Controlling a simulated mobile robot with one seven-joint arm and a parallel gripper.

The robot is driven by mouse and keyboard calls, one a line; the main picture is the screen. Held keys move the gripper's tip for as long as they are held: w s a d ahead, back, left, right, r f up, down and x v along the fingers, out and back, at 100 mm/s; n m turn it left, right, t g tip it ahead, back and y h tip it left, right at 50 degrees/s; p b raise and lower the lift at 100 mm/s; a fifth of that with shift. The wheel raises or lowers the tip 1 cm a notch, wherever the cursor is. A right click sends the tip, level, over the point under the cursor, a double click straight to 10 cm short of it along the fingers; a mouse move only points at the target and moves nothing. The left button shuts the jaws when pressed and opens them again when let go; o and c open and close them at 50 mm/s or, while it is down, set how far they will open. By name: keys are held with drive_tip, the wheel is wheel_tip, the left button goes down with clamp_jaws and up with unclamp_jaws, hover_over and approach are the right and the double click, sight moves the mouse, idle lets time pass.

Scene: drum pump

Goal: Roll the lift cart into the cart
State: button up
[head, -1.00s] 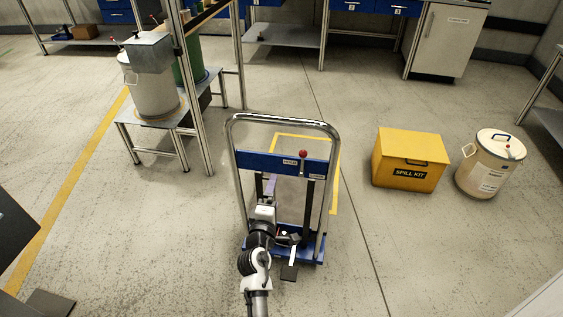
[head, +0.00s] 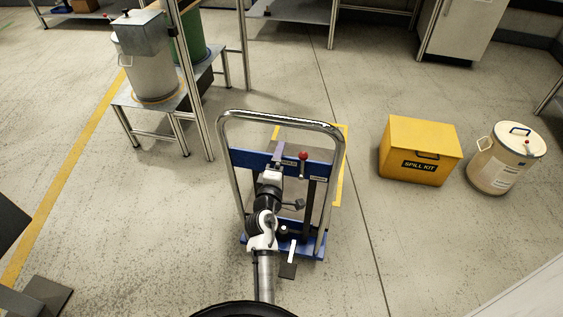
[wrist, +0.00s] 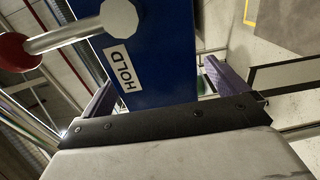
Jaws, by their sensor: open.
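The lift cart stands upright on the floor, with a chrome push handle (head: 228,170), a blue crossbar (head: 318,168), a red-knobbed lever (head: 303,156) and a blue base (head: 316,246). A yellow floor outline (head: 341,180) shows just beyond it, partly hidden by the cart. My gripper (head: 277,155) is at the crossbar, inside the handle frame. In the wrist view my gripper (wrist: 160,88) is open, its purple fingers on either side of the blue crossbar (wrist: 150,60) with its HOLD label (wrist: 117,68). I cannot tell whether the fingers touch it.
A yellow spill kit box (head: 420,150) and a cream lidded drum (head: 503,160) stand to the right. On the left, a low metal stand (head: 135,108) holds a pale drum (head: 150,75) beside a framed bench. Open floor lies between the cart and the spill kit.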

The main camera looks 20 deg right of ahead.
drive_tip(key=shift+s, duration=0.1)
drive_tip(key=shift+c, duration=1.3)
drive_tip(key=c, duration=1.8)
drive_tip(key=shift+f, duration=0.25)
